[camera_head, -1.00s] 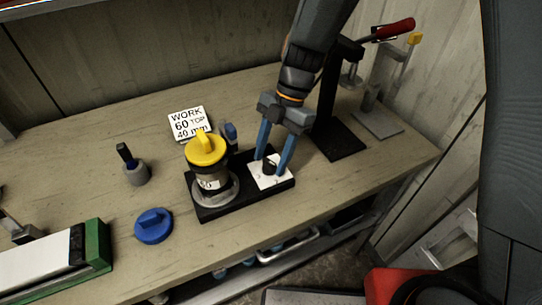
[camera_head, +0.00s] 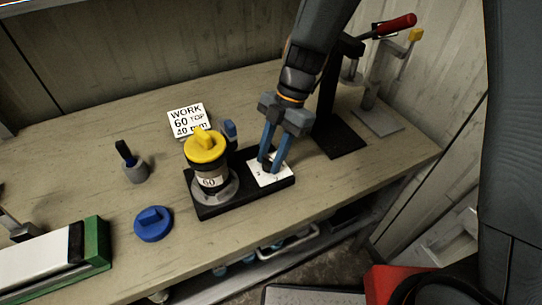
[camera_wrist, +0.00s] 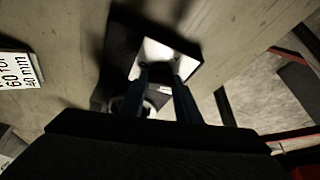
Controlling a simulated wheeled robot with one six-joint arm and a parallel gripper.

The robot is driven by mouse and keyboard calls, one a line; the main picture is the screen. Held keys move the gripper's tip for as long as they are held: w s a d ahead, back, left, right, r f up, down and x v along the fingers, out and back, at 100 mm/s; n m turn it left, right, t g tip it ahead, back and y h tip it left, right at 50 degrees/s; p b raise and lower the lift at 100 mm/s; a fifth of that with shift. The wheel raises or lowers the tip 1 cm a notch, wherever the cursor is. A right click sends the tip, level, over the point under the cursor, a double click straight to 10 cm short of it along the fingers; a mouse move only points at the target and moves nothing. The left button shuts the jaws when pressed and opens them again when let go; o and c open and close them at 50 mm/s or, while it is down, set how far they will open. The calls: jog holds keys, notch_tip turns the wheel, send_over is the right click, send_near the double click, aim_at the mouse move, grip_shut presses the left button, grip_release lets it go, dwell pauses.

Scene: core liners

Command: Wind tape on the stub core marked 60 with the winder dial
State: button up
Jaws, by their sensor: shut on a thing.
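The winder is a black base (camera_head: 212,207) on the bench. On its left end stands the stub core marked 60 (camera_head: 209,182), upright in a grey ring, with a yellow cap (camera_head: 204,146) on top. On its right end is a white dial plate (camera_head: 281,177) with a dark knob, which the fingers mostly hide. My gripper (camera_head: 270,165) points down and is shut on the dial knob.
A sign (camera_head: 187,121) reading WORK 60 TOP 40 mm stands behind the winder. A blue cap (camera_head: 153,224), a small grey holder (camera_head: 136,172) and a green-ended block (camera_head: 96,245) lie left. A press with a red handle (camera_head: 397,25) stands behind right.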

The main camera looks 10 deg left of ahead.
jog(key=m+t+b, duration=0.1)
jog(key=m+b, duration=0.2)
jog(key=m+t+y+b, duration=0.1)
jog(key=m+b, duration=0.2)
jog(key=shift+d+f+m, duration=0.1)
jog(key=shift+m, duration=0.2)
jog(key=m+t+b, duration=0.1)
jog(key=m, duration=0.1)
jog(key=m+t+b, duration=0.1)
jog(key=m+b, duration=0.1)
jog(key=m, duration=0.1)
jog(key=shift+s+y, duration=0.2)
jog(key=shift+y, duration=0.1)
jog(key=m, duration=0.1)
jog(key=m+t+p, duration=0.1)
jog(key=m, duration=0.1)
jog(key=m+h, duration=0.1)
jog(key=shift+s+r+m+t, duration=0.2)
jog(key=shift+r+m+t, duration=0.05)
jog(key=shift+m+t, duration=0.15)
jog(key=m+p, duration=0.3)
jog(key=p, duration=0.1)
jog(key=shift+t+h, duration=0.3)
jog(key=shift+t, duration=0.1)
jog(key=m+p, duration=0.1)
jog(key=p, duration=0.2)
jog(key=shift+m+t, duration=0.3)
jog(key=shift+f+h, duration=0.1)
jog(key=shift+h, duration=0.2)
jog(key=o, duration=1)
